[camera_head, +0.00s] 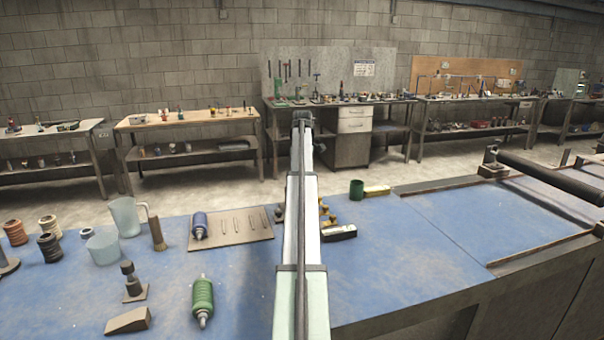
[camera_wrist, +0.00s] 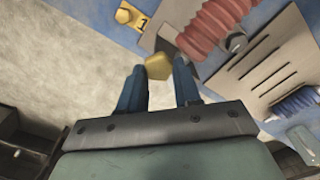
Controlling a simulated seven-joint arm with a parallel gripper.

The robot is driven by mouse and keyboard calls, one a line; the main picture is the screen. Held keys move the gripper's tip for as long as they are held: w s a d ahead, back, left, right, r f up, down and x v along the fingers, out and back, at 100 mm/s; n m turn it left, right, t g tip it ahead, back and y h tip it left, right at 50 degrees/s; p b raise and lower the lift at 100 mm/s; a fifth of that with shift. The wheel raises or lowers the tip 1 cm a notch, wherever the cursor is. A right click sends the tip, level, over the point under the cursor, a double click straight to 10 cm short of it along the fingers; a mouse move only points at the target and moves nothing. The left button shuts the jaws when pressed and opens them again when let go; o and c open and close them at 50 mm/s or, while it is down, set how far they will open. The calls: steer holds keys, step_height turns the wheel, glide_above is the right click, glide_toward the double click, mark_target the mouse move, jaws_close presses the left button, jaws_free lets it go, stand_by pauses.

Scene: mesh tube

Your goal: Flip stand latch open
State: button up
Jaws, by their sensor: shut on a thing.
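In the wrist view my gripper (camera_wrist: 159,70) has its two blue fingers on either side of a yellow knob (camera_wrist: 158,66) at their tips. The knob looks like the stand latch's handle, but its mount is mostly hidden. A red ribbed tube (camera_wrist: 212,32) lies just beyond it, beside the grey slotted plate (camera_wrist: 262,62). In the head view the slotted plate (camera_head: 240,228) is on the blue bench left of my arm. Yellow parts (camera_head: 326,213) show just right of my arm. My gripper is hidden there.
A yellow block marked 1 (camera_wrist: 132,17) is beyond the fingers. A green ribbed handle (camera_head: 203,300), a clear jug (camera_head: 127,215) and spools crowd the left.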

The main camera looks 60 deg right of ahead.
steer(key=c, duration=0.4)
steer(key=shift+m, duration=0.4)
steer(key=m, duration=0.5)
steer(key=shift+d+m, duration=0.1)
steer(key=shift+m, duration=0.3)
steer(key=m, duration=0.5)
steer(key=shift+m, duration=0.3)
steer(key=shift+s, duration=0.1)
steer(key=o, duration=1.1)
